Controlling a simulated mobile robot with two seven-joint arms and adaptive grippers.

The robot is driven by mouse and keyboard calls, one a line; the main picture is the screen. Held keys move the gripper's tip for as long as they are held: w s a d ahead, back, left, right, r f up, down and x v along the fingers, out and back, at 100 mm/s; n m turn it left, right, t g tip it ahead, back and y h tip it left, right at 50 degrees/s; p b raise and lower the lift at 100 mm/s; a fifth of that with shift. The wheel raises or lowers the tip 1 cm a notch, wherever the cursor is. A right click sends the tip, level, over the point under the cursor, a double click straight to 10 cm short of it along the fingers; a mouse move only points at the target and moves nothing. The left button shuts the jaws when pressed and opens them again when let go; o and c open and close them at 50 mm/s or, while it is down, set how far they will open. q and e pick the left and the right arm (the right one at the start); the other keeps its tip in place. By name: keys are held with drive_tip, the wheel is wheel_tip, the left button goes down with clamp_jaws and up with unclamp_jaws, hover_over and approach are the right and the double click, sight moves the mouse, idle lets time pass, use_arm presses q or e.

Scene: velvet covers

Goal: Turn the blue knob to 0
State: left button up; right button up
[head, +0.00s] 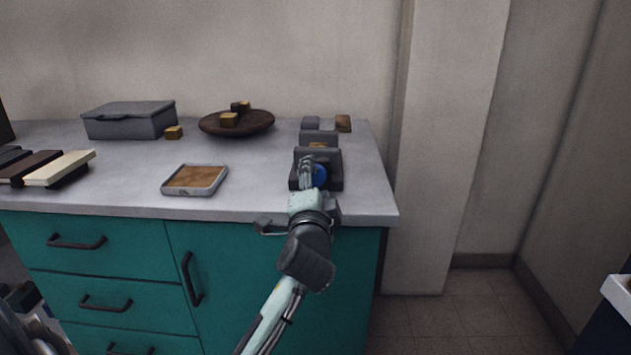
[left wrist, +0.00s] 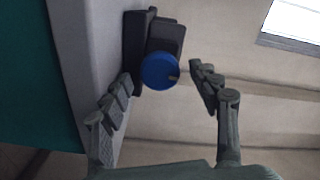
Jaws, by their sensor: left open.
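The blue knob (head: 319,175) is on the front of a dark grey stepped unit (head: 335,158) near the right end of the counter. In the left wrist view the blue knob (left wrist: 160,72) is a round disc with a small pale mark at its right edge. My left gripper (head: 308,170) is at the knob in the head view and partly covers it. In the left wrist view my left gripper (left wrist: 165,85) is open, with one finger on each side of the knob and gaps to both. No dial numbers can be read. My right gripper is not in view.
The grey counter (head: 260,195) tops teal drawers and doors with dark handles. A tray with a brown surface (head: 195,178), a brown dish (head: 236,124) with small blocks, a grey box (head: 130,119) and book-like slabs (head: 60,168) stand left of the unit. A wall pillar rises at right.

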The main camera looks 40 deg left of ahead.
use_arm(q)
drive_tip(key=v, duration=1.1)
drive_tip(key=shift+s, duration=0.35)
